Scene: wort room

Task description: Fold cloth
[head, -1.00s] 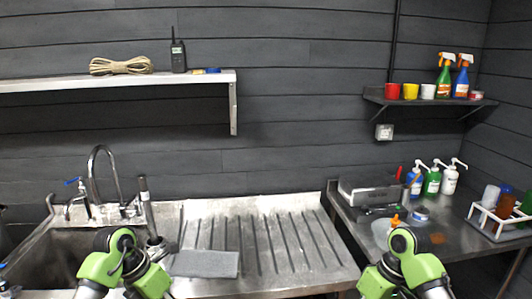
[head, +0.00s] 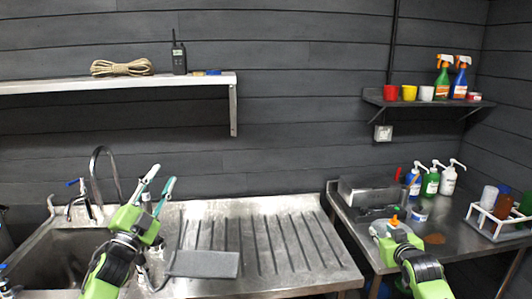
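The cloth (head: 208,264) is a flat grey rectangle at the near left part of the ribbed steel drainboard (head: 255,215). My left gripper (head: 162,174) is above the sink's right edge, to the left of and beyond the cloth. Its fingers point up and away, spread apart with nothing between them. It does not touch the cloth. My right gripper (head: 385,228) is at the front left of the right-hand steel table, well to the right of the cloth. Its fingers are not clearly visible.
The sink (head: 60,262) and its tap (head: 103,160) are at left. On the right table (head: 440,236) stand a steel box (head: 370,190), pump bottles (head: 430,182) and a white rack (head: 492,222). The drainboard right of the cloth is clear.

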